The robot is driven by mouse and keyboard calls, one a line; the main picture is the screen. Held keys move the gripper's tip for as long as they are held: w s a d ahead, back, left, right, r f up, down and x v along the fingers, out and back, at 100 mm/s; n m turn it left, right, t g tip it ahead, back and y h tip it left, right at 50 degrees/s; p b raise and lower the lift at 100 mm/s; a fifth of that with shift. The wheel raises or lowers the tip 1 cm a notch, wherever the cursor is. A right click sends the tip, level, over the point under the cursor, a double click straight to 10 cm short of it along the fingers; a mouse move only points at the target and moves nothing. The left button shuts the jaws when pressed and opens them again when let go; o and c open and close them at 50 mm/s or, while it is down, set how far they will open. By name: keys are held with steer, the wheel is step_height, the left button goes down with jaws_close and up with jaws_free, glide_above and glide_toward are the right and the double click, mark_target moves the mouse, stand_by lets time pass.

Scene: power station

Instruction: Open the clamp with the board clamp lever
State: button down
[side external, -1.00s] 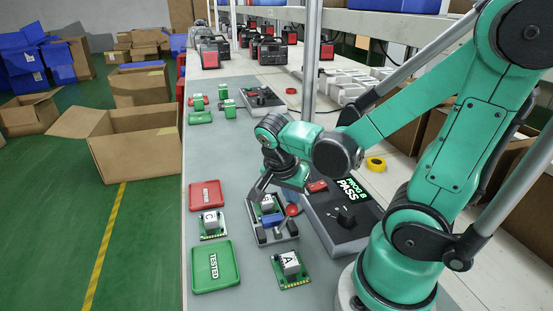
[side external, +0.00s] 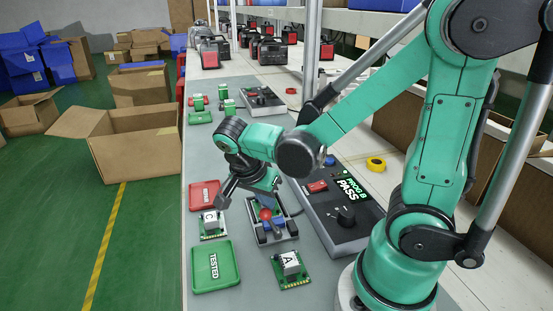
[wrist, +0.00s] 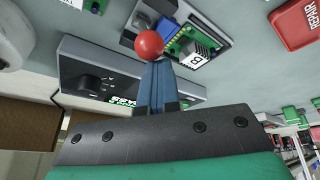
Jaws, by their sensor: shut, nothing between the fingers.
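The board clamp (side external: 290,243) is a grey fixture on the bench, holding a green board with a white block marked B (wrist: 197,58). Its lever ends in a red ball knob (side external: 265,214), which stands over the fixture in the side view; the knob also shows in the wrist view (wrist: 149,44). Blue clamp parts (wrist: 172,29) show beside the board. My gripper (side external: 267,203) is just above the knob, fingers shut and empty. In the wrist view its blue fingertips (wrist: 157,66) overlap the knob's edge; I cannot tell whether they touch. The lever's lower part is mostly hidden.
A tester box (side external: 340,205) reading PROG B PASS stands right of the clamp. Board A (side external: 290,268) lies in front. Board C (side external: 211,223), a green TESTED tray (side external: 214,266) and a red REPAIR tray (side external: 203,196) lie left. The bench behind is partly clear.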

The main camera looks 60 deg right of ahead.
steer(key=shift+d+r, duration=0.1)
steer(key=shift+r, duration=0.75)
steer(key=shift+d+r, duration=0.15)
steer(key=shift+d, duration=0.1)
steer(key=w+a+r, duration=0.5)
steer(key=r, duration=0.1)
stand_by(0.5)
steer(key=shift+w+r, duration=0.1)
